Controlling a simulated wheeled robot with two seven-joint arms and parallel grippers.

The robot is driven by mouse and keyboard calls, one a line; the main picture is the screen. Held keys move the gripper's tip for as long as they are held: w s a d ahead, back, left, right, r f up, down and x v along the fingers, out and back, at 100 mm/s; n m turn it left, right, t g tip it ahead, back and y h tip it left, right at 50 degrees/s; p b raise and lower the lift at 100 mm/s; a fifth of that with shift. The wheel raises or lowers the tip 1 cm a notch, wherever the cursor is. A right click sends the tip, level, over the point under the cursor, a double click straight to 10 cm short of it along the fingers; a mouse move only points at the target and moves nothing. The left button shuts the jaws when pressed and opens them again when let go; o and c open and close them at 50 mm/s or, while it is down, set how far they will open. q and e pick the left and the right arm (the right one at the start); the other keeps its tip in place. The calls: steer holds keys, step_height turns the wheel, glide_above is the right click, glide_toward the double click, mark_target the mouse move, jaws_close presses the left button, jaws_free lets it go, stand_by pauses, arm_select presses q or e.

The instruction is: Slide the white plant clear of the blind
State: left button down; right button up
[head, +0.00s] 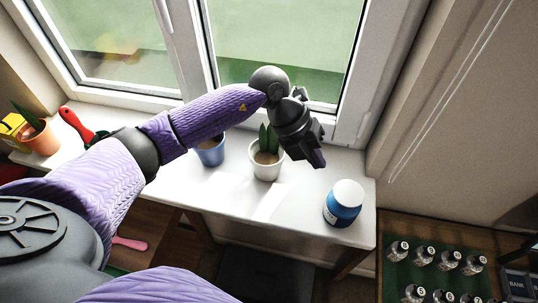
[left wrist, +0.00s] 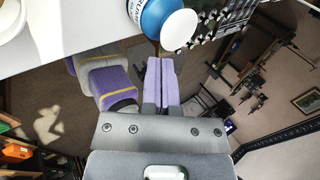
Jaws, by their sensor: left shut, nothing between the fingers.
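The white plant (head: 266,168), a white pot with upright green leaves, stands on the white sill by the window, just right of the middle. My left gripper (head: 318,161) is to the right of the pot and above the sill, pointing down and right. Its purple fingers (left wrist: 161,82) are shut and empty in the left wrist view. A gap shows between the gripper and the pot. I cannot make out a blind; only thin pale cords (head: 445,90) show along the right wall. My right gripper is not in view.
A blue jar with a white lid (head: 343,204) stands near the sill's right end. A blue pot (head: 211,152) is left of the white one, partly behind my arm. Several bottles (head: 423,256) stand lower right.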

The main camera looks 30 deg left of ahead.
mark_target(264, 159)
arm_select(q)
steer(key=a+y, duration=0.2)
steer(key=a, duration=0.2)
steer(key=a+n+y, duration=0.1)
steer(key=a+y, duration=0.1)
steer(key=a, duration=0.2)
steer(key=w+a+r+n+y, duration=0.1)
steer(key=a+y, duration=0.1)
steer(key=a, duration=0.1)
steer(key=shift+a+g+y, duration=0.4)
step_height(264, 159, down, 10)
steer(key=shift+d+r+b, duration=0.1)
steer(key=shift+r+b, duration=0.05)
steer(key=shift+b, duration=0.8)
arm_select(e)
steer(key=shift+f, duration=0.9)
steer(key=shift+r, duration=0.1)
